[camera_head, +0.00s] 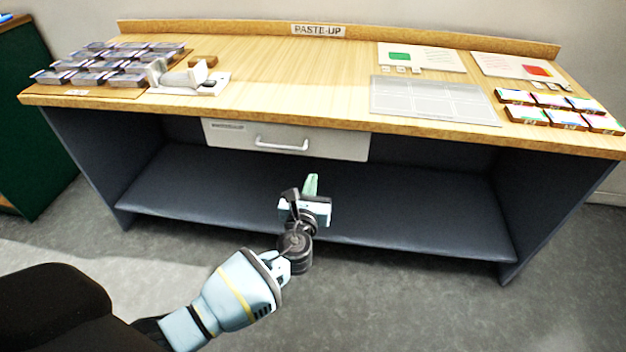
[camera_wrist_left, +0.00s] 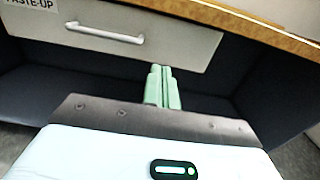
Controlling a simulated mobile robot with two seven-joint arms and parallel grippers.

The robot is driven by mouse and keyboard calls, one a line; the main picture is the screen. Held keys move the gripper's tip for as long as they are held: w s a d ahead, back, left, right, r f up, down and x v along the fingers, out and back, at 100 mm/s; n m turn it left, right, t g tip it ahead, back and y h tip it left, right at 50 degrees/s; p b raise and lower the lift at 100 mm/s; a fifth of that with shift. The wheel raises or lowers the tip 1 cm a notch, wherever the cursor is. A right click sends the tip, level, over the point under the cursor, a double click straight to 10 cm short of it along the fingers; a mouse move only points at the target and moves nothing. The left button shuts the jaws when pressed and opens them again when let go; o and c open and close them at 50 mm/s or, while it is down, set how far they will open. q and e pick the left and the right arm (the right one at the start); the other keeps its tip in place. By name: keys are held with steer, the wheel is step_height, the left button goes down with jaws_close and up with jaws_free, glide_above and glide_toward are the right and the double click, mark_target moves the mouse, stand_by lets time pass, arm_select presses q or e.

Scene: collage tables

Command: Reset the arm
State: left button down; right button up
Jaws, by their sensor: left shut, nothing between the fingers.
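My left arm comes in from the lower left in the head view. My left gripper (camera_head: 311,183) is in front of the desk's open lower shelf, below the drawer. Its pale green fingers (camera_wrist_left: 162,84) show together in the left wrist view, shut with nothing between them. It touches nothing that I can see. My right gripper is in neither view.
The wooden desk (camera_head: 290,75) has a shut white drawer (camera_head: 285,140) with a bar handle. Several small boxes (camera_head: 105,65) lie at the left of its top. A grey gridded sheet (camera_head: 430,98) and several coloured blocks (camera_head: 560,118) lie at the right. Floor in front is clear.

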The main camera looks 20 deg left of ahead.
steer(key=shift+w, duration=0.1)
